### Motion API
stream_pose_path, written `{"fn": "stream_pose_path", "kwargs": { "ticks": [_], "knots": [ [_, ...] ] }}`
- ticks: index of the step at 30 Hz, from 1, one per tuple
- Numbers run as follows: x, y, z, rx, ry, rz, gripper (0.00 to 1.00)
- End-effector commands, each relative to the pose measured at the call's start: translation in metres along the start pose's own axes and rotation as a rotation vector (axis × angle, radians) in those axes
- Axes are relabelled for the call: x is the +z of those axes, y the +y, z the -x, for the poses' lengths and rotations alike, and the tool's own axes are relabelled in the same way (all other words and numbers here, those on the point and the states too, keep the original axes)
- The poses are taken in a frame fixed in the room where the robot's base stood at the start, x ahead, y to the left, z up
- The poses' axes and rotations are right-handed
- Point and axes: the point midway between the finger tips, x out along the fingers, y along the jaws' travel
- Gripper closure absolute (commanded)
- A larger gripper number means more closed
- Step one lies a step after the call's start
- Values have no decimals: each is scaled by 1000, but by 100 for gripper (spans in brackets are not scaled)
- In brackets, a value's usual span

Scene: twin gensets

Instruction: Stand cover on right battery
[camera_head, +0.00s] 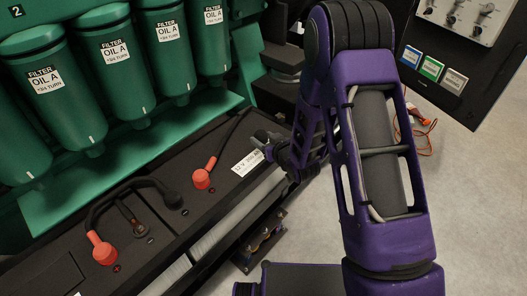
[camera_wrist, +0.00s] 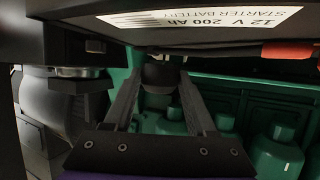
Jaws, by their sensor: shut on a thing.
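The right battery (camera_head: 222,150) has a black top with a white label, a red terminal cover (camera_head: 201,179) and a black terminal cover (camera_head: 172,200). My gripper (camera_head: 268,141) is at its far right end, by the label, and partly hidden by my arm. In the wrist view my gripper (camera_wrist: 160,88) is shut on a small dark rounded cover (camera_wrist: 160,74). The right battery's label (camera_wrist: 200,18) appears upside down above the fingers there. I cannot tell whether the held cover touches the battery. A bare terminal (camera_head: 132,229) shows on the left battery.
Several green oil filters (camera_head: 104,62) hang above the green ledge behind the batteries. Another red cover (camera_head: 103,250) and a black cable (camera_head: 105,203) lie on the left battery. A control panel (camera_head: 470,50) stands upper right. Grey floor (camera_head: 470,180) is open at right.

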Motion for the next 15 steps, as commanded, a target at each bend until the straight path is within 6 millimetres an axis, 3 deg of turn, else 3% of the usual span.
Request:
{"fn": "stream_pose_path", "kwargs": {
  "ticks": [12, 15],
  "knots": [
    [44, 0, -18, 0, -1, -1, 96],
    [47, 0, -20, 1, 2, 0, 96]
  ]
}}
